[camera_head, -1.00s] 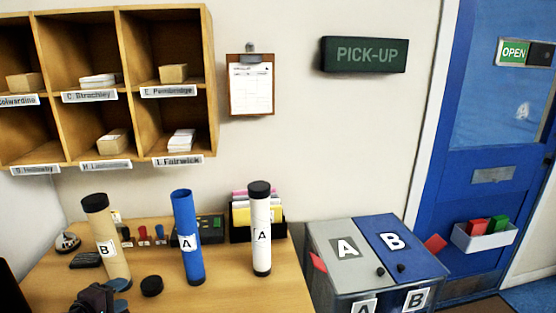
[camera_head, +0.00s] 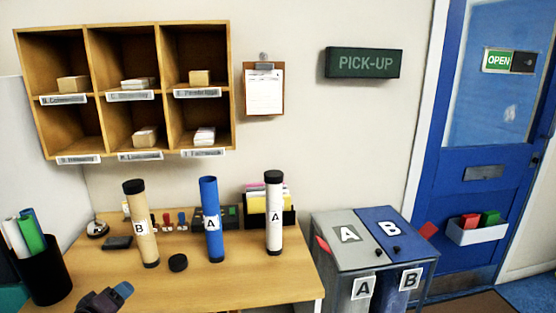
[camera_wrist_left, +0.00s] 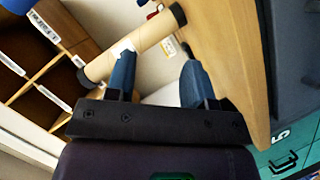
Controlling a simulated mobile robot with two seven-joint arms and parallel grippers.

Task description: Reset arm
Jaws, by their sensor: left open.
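My left gripper (camera_head: 118,291) is at the bottom left of the head view, low over the table's front part. In the left wrist view its two blue fingers (camera_wrist_left: 158,62) stand apart with nothing between them. A tan tube (camera_head: 141,222) with a black cap and label B stands upright on the table. A tan tube (camera_wrist_left: 140,42) also shows beyond the fingers in the left wrist view. A blue tube (camera_head: 211,240) without a visible cap and a white tube (camera_head: 273,235) with a black cap, both labelled A, stand to its right. My right gripper is not in view.
A loose black cap (camera_head: 178,262) lies on the wooden table (camera_head: 230,285). A black holder (camera_head: 42,275) with rolls stands at the left. Bins with A and B lids (camera_head: 345,258) stand right of the table. Pigeonholes (camera_head: 160,100) hang above. The table's front right is clear.

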